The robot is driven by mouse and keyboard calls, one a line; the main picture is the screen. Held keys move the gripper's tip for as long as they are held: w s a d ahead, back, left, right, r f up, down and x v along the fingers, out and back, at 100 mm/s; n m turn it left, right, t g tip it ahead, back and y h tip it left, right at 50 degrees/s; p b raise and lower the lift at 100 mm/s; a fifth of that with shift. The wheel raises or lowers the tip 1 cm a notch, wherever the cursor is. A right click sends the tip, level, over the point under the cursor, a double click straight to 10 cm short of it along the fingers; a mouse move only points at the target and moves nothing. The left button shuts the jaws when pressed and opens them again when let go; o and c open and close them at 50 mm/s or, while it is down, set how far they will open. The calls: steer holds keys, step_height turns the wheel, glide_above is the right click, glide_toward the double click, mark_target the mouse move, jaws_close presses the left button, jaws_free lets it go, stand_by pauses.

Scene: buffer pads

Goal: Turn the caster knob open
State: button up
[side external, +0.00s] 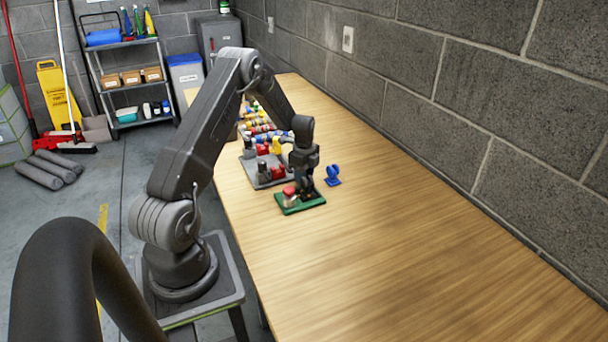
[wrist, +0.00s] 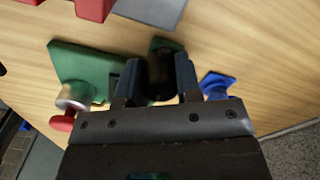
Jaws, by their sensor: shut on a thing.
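A green base plate (side external: 298,208) lies on the wooden table; the wrist view shows it at the left (wrist: 84,66). A metal cylinder (wrist: 75,97) with a red end (wrist: 62,123) stands on it. My gripper (side external: 305,186) is low over the plate's far right side. In the wrist view, my gripper (wrist: 159,78) has its two fingers on either side of a dark rounded piece (wrist: 164,72), which looks like the caster knob, and is shut on it. The fingers hide the piece's sides, and its turned angle cannot be told.
A small blue bracket (side external: 333,175) stands just right of my gripper, close to it. A grey plate (side external: 274,182) with red and dark parts lies behind the green plate, with several coloured pieces beyond. A block wall (side external: 480,130) borders the table. The near table is clear.

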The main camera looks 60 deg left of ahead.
steer(key=n, duration=0.3)
steer(key=shift+n, duration=0.4)
steer(key=n, duration=0.4)
steer(key=shift+n, duration=0.3)
steer(key=n, duration=0.4)
steer(key=shift+n, duration=2.5)
steer(key=o, duration=0.9)
